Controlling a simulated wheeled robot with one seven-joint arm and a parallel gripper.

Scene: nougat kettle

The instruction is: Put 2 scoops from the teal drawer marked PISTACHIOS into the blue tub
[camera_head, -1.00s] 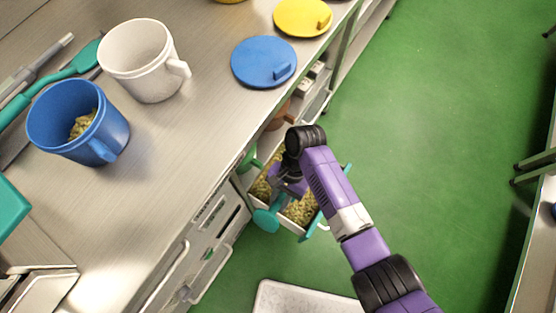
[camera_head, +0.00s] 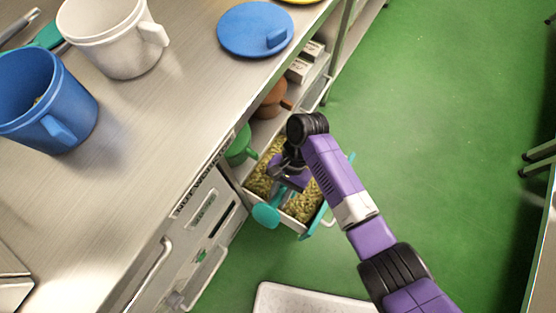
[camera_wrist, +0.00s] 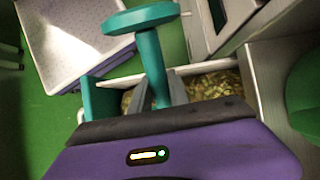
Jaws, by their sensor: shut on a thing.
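The open drawer (camera_head: 320,212) below the counter has a teal front and holds greenish pistachios (camera_head: 302,206); they also show in the wrist view (camera_wrist: 212,84). My gripper (camera_head: 287,180) is over the drawer, shut on a teal scoop (camera_head: 265,214). In the wrist view the scoop's teal shaft and round end (camera_wrist: 150,45) stick out beyond my gripper. Whether its bowl holds pistachios is hidden. The blue tub (camera_head: 50,105) stands upright on the counter at the left edge, with a little of its contents just visible. The drawer's label is not readable.
A white tub (camera_head: 112,35) and a blue lid (camera_head: 255,30) are on the counter. The counter edge lies between drawer and tub. Green and brown containers (camera_head: 272,100) sit on the shelf below. A white tray (camera_head: 310,300) is on the floor.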

